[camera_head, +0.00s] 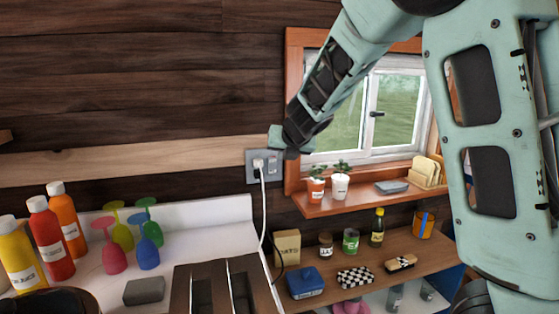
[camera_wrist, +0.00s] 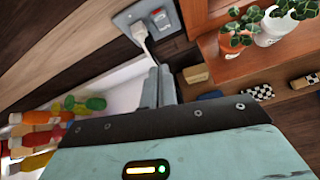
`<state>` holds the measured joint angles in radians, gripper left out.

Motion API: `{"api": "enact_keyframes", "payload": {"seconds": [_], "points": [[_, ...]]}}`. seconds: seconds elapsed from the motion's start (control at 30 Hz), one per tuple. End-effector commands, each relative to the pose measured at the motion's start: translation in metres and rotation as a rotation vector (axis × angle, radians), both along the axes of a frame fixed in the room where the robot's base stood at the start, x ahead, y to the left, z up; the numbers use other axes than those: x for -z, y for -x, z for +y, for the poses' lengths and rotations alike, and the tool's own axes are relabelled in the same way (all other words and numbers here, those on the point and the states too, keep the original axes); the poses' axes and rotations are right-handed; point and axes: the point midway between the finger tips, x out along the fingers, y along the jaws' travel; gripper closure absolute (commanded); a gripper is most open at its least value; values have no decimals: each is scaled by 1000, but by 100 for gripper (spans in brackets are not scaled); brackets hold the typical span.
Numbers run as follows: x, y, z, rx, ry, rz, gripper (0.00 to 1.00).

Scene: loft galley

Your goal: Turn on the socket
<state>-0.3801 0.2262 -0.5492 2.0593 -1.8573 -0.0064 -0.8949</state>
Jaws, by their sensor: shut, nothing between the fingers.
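The socket (camera_head: 251,176) is a grey plate on the dark wood wall, left of the window. A white plug (camera_head: 258,163) with a white cord sits in its left part. In the wrist view the socket plate (camera_wrist: 128,17) is at the top, with the plug (camera_wrist: 139,30) in it and a switch (camera_wrist: 161,18) showing red to its right. My gripper (camera_head: 278,138) is at the socket's upper right in the head view and overlaps its edge. In the wrist view my gripper (camera_wrist: 160,72) has its fingers together, empty, pointing toward the socket. I cannot tell whether they touch it.
A window shelf (camera_head: 330,206) with potted plants (camera_head: 340,186) stands right of the socket. Below is a wooden shelf (camera_head: 330,262) with jars and boxes. Bottles (camera_head: 50,240) and coloured glasses (camera_head: 147,252) stand on the white counter at left. The wall left of the socket is clear.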

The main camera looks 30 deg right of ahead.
Motion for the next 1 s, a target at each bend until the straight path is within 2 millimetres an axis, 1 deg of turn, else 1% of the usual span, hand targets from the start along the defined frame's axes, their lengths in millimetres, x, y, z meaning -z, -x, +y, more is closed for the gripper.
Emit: {"api": "enact_keyframes", "payload": {"seconds": [0.03, 0.1, 0.2, 0.5, 0.63, 0.77, 1.0], "points": [[0, -3, -11, -38, 62, 14, 100], [-1, -4, -21, -81, 126, 33, 100], [-2, -5, -29, -112, 175, 48, 100], [-3, -5, -30, -119, 184, 52, 100], [1, -8, -31, -119, 184, 52, 100], [13, -19, -35, -117, 185, 53, 100], [44, -54, -45, -118, 184, 54, 100]]}}
